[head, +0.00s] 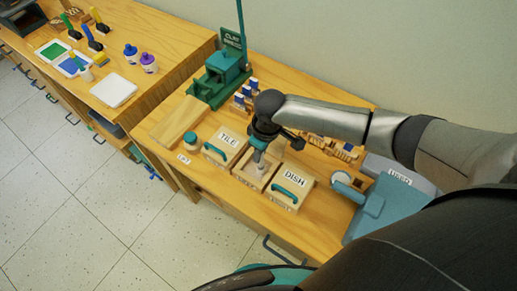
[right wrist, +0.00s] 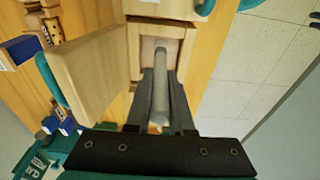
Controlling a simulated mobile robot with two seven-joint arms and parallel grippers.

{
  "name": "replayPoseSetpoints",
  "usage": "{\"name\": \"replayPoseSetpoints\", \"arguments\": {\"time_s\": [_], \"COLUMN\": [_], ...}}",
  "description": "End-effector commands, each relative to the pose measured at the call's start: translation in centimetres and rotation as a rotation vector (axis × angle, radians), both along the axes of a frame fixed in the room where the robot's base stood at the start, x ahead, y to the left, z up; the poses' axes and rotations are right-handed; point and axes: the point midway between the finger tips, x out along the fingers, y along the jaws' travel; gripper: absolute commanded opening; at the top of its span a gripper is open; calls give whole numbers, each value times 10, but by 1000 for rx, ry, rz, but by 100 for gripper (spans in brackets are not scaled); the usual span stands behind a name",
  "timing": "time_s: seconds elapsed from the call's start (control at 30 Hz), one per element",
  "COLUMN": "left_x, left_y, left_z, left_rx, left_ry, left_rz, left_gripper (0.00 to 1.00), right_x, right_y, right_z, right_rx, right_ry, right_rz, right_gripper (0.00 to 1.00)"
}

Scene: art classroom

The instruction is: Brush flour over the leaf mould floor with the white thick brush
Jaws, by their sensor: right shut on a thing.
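My right gripper (head: 258,158) points down over an open wooden mould (head: 249,181) between the lidded boxes marked TILE and DISH. It is shut on a pale, thick cylindrical brush handle (right wrist: 159,98), also visible in the right wrist view between the fingers. The brush (head: 257,167) reaches down into the mould's recess; its bristles and most of the floor are hidden, so contact and any flour cannot be told. A wooden lid (right wrist: 96,72) with a teal handle is behind the open mould. My left gripper is not in view.
The TILE box (head: 214,155) and DISH box (head: 281,199) stand close on either side. A small teal-topped jar (head: 191,142) is left of TILE. A green press (head: 213,84) stands behind; a blue-grey tub marked USED (head: 375,212) is at right.

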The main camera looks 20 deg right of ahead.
Motion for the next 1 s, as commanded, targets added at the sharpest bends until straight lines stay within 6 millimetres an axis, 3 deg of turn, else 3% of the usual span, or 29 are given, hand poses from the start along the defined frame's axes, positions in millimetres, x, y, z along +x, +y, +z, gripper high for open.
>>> {"name": "replayPoseSetpoints", "arguments": {"time_s": [1.0], "left_x": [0], "left_y": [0], "left_z": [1], "left_rx": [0], "left_ry": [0], "left_rz": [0], "left_gripper": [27], "right_x": [17], "right_y": [13], "right_z": [0], "right_rx": [1], "right_ry": [-3], "right_rz": [1], "right_gripper": [0]}}
